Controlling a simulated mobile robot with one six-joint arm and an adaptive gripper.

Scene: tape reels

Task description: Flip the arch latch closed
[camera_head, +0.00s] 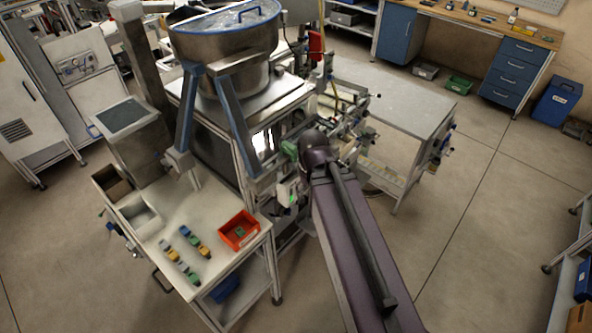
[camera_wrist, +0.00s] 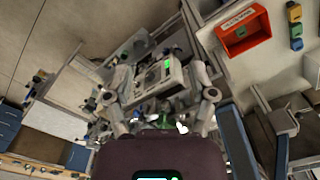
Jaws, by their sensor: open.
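My gripper (camera_wrist: 160,97) shows in the wrist view with its two fingers spread apart and nothing clearly held between them. Beyond the fingers is a small grey device (camera_wrist: 152,78) with a lit green display, on the machine's side. In the head view my purple arm reaches up to the machine's near right side and hides most of the gripper. A green light on the device (camera_head: 292,199) shows just left of the arm. I cannot pick out the arch latch for certain in either view; it is small or hidden among the machine's parts. I cannot tell whether anything touches the fingers.
A steel bowl (camera_head: 225,48) tops the machine, with blue posts (camera_head: 238,115) in front. A white side table (camera_head: 180,227) holds a red bin (camera_head: 239,231) and several coloured blocks. A grey table (camera_head: 400,92) stands behind right. The floor at right is open.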

